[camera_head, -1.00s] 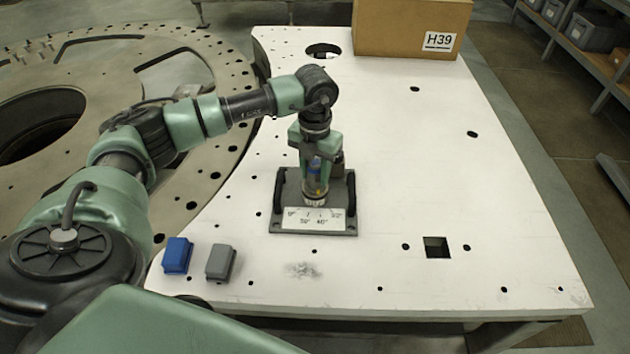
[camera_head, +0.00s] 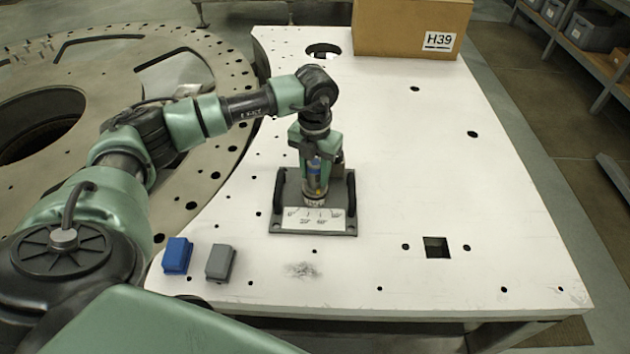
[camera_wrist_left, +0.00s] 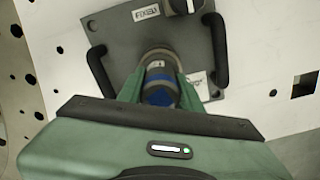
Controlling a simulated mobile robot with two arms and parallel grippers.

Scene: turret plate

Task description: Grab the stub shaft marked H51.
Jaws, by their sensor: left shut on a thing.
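My left gripper (camera_head: 316,165) points down over the grey fixture plate (camera_head: 341,229) on the white table. It is shut on a grey cylindrical shaft with a blue band (camera_head: 314,187), which stands upright on the plate. The shaft also shows between the fingers in the left wrist view (camera_wrist_left: 160,78). I cannot read an H51 mark on it. The plate has two black handles and a white scale label (camera_head: 313,219) at its front. In the left wrist view a label reading FIXED (camera_wrist_left: 146,13) lies beyond the shaft. My right gripper is out of view.
A cardboard box marked H39 (camera_head: 410,28) stands at the back of the white table (camera_head: 450,170). A blue block (camera_head: 177,255) and a grey block (camera_head: 220,262) lie front left. A square hole (camera_head: 436,247) is at right. The table's right side is clear.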

